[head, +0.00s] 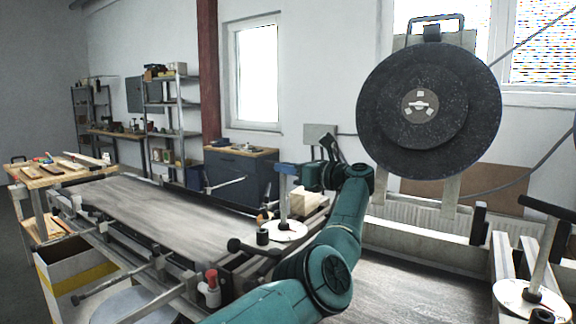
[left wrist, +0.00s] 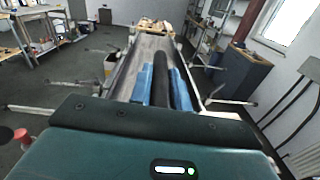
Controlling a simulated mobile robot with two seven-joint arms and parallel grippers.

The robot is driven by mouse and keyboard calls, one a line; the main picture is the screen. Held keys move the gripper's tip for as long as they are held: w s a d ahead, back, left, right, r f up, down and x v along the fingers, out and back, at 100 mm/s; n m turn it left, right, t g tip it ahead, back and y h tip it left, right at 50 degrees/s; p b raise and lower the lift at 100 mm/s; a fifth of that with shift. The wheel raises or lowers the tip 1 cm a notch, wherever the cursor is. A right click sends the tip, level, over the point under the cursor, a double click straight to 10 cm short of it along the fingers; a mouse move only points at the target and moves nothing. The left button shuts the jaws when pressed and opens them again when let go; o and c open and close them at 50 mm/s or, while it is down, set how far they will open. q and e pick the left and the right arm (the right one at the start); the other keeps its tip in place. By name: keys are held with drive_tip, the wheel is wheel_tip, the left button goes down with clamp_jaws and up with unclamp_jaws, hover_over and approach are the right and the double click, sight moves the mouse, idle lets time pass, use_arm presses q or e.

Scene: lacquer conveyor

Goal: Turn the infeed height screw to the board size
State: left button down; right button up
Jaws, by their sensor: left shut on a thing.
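My left gripper (head: 287,169) is shut on the black crossbar handle (left wrist: 162,72) of a height screw. In the left wrist view its blue fingers lie on both sides of the bar. In the head view the screw's pale upright shaft (head: 283,206) stands below the gripper on a white round dial (head: 284,232). The marks on the dial are too small to read, and the fingers hide most of the handle. A second, similar screw with a black crossbar (head: 548,208) and a white dial (head: 530,299) stands at the right edge. My right gripper is not in view.
A large dark roller disc (head: 428,104) stands behind my left arm. The wooden-looking conveyor bed (head: 150,205) stretches away to the left. A red-capped post (head: 210,287) and a black knob (head: 235,245) stand near the front rail. A blue cabinet (head: 240,175) is by the wall.

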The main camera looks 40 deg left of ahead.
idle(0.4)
use_arm(q)
drive_tip(key=c, duration=1.3)
unclamp_jaws()
drive_tip(key=d, duration=0.4)
drive_tip(key=d+b, duration=0.1)
drive_tip(key=d, duration=0.3)
drive_tip(key=w+d, duration=0.1)
drive_tip(key=d, duration=0.4)
